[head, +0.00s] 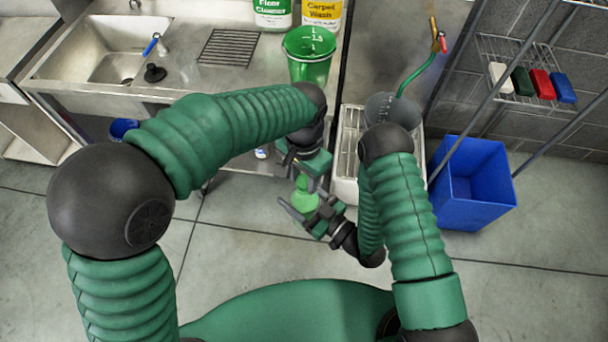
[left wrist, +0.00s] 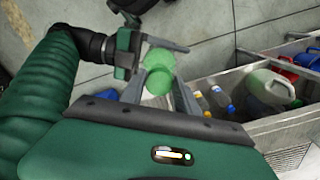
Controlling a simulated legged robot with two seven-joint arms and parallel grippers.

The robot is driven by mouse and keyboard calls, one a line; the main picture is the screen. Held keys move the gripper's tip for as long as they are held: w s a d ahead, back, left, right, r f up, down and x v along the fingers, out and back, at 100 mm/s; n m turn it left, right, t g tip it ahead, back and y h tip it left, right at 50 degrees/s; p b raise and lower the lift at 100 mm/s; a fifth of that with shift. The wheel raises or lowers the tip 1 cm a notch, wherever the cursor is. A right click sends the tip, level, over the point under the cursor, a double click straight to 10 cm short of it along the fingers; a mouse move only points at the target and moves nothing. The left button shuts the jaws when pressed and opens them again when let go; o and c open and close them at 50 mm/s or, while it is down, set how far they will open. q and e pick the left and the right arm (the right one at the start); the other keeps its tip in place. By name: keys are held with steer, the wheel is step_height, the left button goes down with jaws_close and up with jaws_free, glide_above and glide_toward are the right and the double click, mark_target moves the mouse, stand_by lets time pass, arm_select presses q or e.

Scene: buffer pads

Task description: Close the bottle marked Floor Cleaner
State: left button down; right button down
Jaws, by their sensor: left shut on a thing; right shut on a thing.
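A small green bottle-like thing (head: 305,200) is between my two grippers in the head view, wide and rounded below and narrow at the top. My left gripper (head: 304,178) is shut on its narrow upper part from above. My right gripper (head: 308,212) is shut on its wider lower part. In the left wrist view two green rounded parts (left wrist: 158,80) show between my left fingers, with my right gripper (left wrist: 160,45) just beyond. No label on it is readable. A container labelled Floor Cleaner (head: 273,14) stands on the counter, its top cut off.
A yellow-labelled Carpet Wash container (head: 322,12) and a green measuring bucket (head: 309,58) stand on the counter by the sink (head: 108,55). A blue bin (head: 472,185) is at right. Small bottles (left wrist: 220,97) and a jug (left wrist: 268,88) lie in a low trough.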

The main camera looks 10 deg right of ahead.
arm_select(q)
steer(key=shift+f, duration=0.4)
